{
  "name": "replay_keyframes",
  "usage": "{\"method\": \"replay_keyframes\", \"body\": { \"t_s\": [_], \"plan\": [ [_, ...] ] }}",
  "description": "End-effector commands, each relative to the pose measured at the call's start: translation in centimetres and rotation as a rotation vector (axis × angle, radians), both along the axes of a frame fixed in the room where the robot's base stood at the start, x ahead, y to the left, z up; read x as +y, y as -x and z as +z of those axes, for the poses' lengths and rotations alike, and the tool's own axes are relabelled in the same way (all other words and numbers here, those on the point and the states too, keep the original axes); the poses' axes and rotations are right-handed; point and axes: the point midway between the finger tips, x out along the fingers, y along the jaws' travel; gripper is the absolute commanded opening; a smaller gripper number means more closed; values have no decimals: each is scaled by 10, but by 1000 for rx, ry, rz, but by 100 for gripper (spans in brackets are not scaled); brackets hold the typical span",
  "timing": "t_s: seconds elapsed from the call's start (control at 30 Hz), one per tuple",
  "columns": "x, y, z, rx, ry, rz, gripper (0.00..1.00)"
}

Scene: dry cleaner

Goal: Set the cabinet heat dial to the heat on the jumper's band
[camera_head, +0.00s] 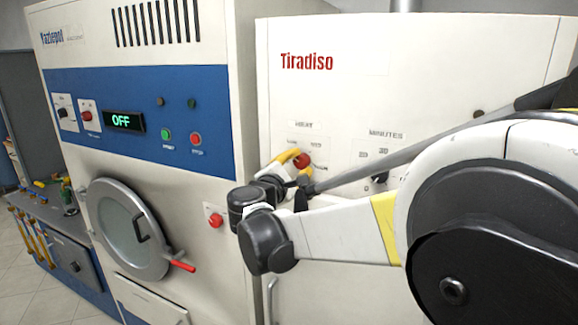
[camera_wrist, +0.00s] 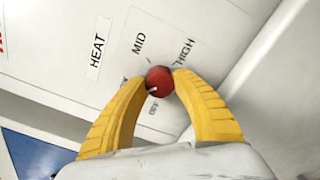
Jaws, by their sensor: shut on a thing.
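The red heat dial (camera_wrist: 159,80) is on the white Tiradiso cabinet (camera_head: 400,60). My gripper (camera_wrist: 160,78) has its two yellow fingers closed on opposite sides of the dial. In the head view, the dial (camera_head: 302,160) is partly behind my gripper (camera_head: 298,164). A small white mark shows on the dial's lower left edge in the wrist view. The MID label (camera_wrist: 139,43) and HIGH label (camera_wrist: 185,52) are readable around it. Other labels beside and below the dial are partly hidden or too small to read. No jumper or band is in view.
A MINUTES dial (camera_head: 379,178) sits right of the heat dial, partly behind my arm. At left stands a Yazlepol machine (camera_head: 60,170) with an OFF display (camera_head: 124,121), a round door (camera_head: 128,230) and a red button (camera_head: 215,220).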

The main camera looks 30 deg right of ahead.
Motion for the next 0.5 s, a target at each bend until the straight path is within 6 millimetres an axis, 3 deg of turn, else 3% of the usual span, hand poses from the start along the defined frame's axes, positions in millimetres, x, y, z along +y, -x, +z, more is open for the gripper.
{"method": "replay_keyframes", "body": {
  "t_s": [0.5],
  "plan": [
    [0,0,0,-203,-158,0,2]
  ]
}}
